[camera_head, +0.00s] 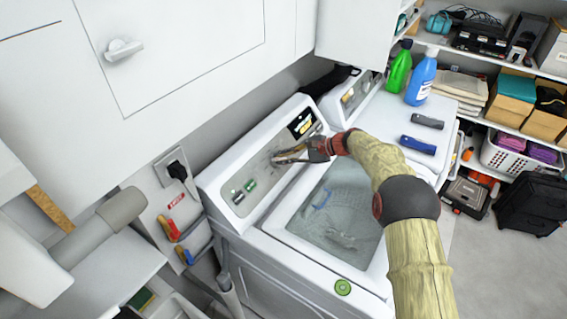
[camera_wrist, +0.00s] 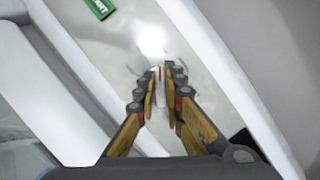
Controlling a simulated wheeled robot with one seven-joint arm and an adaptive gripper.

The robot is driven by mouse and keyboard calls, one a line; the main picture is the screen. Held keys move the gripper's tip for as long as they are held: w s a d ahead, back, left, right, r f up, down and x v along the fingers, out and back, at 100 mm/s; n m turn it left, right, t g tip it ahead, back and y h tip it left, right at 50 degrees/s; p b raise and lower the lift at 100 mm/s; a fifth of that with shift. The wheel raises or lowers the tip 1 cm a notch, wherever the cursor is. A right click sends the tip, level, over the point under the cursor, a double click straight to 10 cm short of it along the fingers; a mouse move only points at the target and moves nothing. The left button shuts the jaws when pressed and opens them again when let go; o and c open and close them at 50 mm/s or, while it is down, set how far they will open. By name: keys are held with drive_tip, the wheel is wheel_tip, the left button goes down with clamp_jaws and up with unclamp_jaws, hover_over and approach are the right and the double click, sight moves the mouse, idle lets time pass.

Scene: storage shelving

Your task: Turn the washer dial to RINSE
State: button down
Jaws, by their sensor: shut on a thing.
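The white washer (camera_head: 217,188) stands in the middle of the head view, with a sloped grey control panel (camera_head: 262,168) along its back. My gripper (camera_head: 278,158) reaches over the panel from the right. In the head view the dial is hidden by the gripper.
Wall cabinets (camera_head: 190,40) overhang the panel at upper left. A green bottle (camera_head: 398,70) and a blue bottle (camera_head: 421,78) stand on the neighbouring machine. Shelves with boxes and a basket (camera_head: 507,158) are at right.

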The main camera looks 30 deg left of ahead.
drive_tip(key=n+h+b, duration=0.1)
drive_tip(key=n, duration=0.4)
drive_tip(key=shift+f+g, duration=0.1)
drive_tip(key=shift+g, duration=0.3)
drive_tip(key=shift+d+n+h, duration=0.1)
drive_tip(key=shift+n+h, duration=0.2)
drive_tip(key=c, duration=2.2)
unclamp_jaws()
drive_tip(key=v, duration=1.2)
